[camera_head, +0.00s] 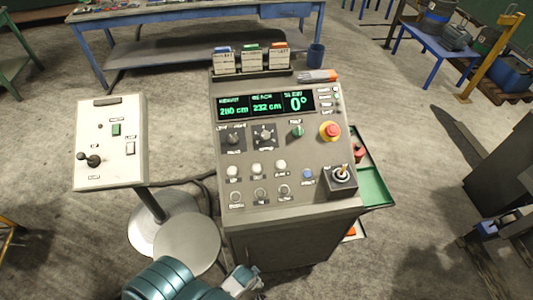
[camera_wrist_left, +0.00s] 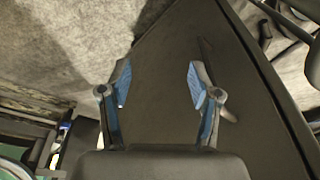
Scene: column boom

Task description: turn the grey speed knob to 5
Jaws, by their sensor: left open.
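The grey console (camera_head: 290,222) stands in the middle of the head view. On its sloped panel, a grey knob (camera_head: 265,134) with marks around it sits below the display. It looks like the speed knob, but its label and setting are too small to read. Another dark knob (camera_head: 233,139) sits to its left. My left gripper (camera_head: 241,281) is low in front of the console, well below the panel and apart from the knobs. In the left wrist view my left gripper (camera_wrist_left: 158,82) is open and empty, facing a dark flat surface. My right gripper is not in view.
The display (camera_head: 265,103) reads 280 cm, 232 cm and 0°. A red stop button (camera_head: 330,130), a green knob (camera_head: 297,131) and a joystick (camera_head: 341,175) are on the panel's right. A white control box (camera_head: 112,140) on a stand is to the left.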

